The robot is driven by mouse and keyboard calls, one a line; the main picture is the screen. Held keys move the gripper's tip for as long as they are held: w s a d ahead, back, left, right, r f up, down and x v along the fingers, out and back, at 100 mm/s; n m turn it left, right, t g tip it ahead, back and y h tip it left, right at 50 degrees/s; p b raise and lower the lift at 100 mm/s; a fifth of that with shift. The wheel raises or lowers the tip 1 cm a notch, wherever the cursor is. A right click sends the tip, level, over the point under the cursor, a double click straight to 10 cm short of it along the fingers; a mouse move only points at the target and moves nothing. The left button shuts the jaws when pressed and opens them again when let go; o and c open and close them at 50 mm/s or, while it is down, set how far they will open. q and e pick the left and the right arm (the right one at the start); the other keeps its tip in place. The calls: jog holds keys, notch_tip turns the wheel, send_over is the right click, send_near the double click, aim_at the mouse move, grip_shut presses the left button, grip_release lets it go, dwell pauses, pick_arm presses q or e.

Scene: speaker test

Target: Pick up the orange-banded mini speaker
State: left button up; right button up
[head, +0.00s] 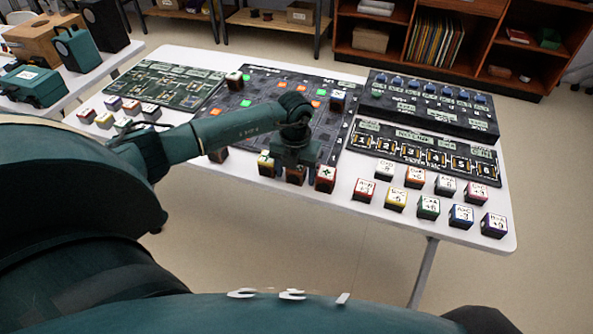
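Several small cube speakers with printed tops stand in two rows at the right front of the white table. The one with an orange-looking band (414,177) stands in the rear of these rows, second from the left. My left gripper (295,168) points down near the table's front edge, left of these rows. It is directly over or around a dark brown cube (296,175), between two other cubes (266,164) (325,179). Its fingers are too small and dark to tell if they hold that cube. My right gripper is not in view.
A dark grid board (336,135) with orange and green squares lies behind the gripper. A green circuit-like board (165,85) is left. A numbered panel (425,152) and a black box with blue knobs (440,108) are right. Larger speakers (78,55) stand on a side table.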

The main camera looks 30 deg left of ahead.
pick_arm(q)
jog(key=c, duration=1.1)
jog(key=shift+r, duration=0.1)
